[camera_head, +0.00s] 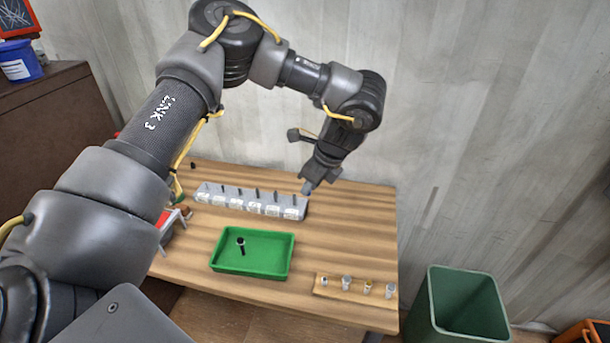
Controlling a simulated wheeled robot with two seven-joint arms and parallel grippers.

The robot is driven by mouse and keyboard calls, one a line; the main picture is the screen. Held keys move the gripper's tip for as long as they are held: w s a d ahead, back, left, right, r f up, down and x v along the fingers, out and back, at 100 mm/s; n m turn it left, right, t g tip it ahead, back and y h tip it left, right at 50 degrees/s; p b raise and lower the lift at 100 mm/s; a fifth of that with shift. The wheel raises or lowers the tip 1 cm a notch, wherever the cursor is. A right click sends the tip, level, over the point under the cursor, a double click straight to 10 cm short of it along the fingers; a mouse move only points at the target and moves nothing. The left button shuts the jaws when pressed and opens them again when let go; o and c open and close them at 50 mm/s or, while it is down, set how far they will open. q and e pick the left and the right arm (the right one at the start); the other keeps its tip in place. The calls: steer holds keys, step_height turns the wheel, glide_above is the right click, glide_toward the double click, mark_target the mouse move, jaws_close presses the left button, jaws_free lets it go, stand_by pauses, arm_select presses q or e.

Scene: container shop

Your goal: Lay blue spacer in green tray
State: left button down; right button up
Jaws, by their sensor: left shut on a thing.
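The green tray (272,276) lies on the wooden table, left of its middle. A dark cylinder (241,246) with a pale end is in it. My left gripper (309,184) points down over the right end of the grey rack, behind the tray and to its right. It is shut on a small grey-blue piece (306,188) that shows at its fingertips. The piece is mostly hidden by the fingers, so I cannot tell whether it is the blue spacer. My right gripper is not in view.
The grey rack (211,187) has labelled compartments with several dark pieces upright in it. A wooden strip (355,292) with several small cylinders lies at the front right. A green bin (455,302) stands right of the table (362,222).

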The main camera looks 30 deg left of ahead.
arm_select(q)
steer(key=s+d+f+n+g+h+b, duration=0.2)
steer(key=s+d+n, duration=0.4)
steer(key=n, duration=1.2)
steer(key=d+f+g+h, duration=0.1)
steer(key=d+g+h, duration=0.1)
steer(key=shift+s+d+f+g+b, duration=0.15)
steer(key=shift+d+f+g+b, duration=0.05)
steer(key=shift+f+g+b, duration=0.1)
